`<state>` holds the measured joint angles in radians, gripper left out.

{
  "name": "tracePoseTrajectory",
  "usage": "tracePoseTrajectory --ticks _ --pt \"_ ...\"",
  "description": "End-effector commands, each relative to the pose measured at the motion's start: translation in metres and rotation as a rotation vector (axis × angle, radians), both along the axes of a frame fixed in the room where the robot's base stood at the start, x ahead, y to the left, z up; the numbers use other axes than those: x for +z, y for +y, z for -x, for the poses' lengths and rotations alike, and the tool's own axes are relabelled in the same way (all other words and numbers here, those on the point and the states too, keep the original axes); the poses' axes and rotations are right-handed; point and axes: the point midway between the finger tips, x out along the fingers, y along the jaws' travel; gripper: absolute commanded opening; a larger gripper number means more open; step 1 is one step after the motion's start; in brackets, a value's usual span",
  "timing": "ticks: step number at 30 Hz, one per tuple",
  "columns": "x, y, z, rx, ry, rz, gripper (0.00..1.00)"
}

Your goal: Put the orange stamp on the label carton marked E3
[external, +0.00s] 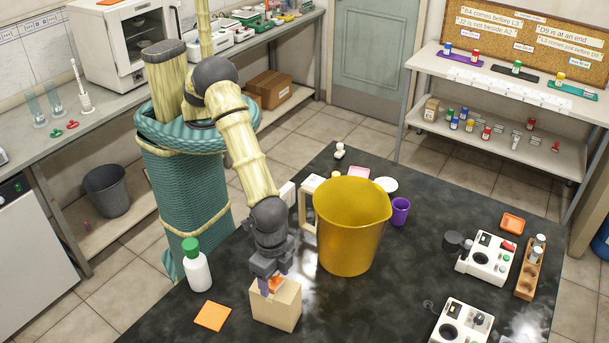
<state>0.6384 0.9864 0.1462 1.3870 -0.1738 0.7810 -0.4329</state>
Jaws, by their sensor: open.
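A small tan carton (278,308) stands on the black table near its front edge. Its marking cannot be read in this view. A small orange object (275,284), which looks like the orange stamp, is at the carton's top, just under my gripper. My gripper (269,286) points down at the carton top with its fingers open, close around or beside the orange object. The fingers partly hide it, and I cannot tell whether they touch it.
A large yellow pitcher (347,240) stands close right of my gripper. A green-capped white bottle (196,270) and a flat orange square (213,316) are to the left. A purple cup (400,211) and white devices (487,256) stand farther right. The front middle is clear.

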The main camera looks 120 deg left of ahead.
Motion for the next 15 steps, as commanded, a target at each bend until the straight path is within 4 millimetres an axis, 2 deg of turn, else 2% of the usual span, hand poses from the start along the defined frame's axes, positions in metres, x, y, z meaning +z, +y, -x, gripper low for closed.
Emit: tracePoseTrajectory --ticks 5,15 --pt "0.020 -0.001 -0.001 0.000 -0.004 0.003 0.61" --pt "0.086 -0.001 -0.001 0.000 -0.004 0.003 0.61"
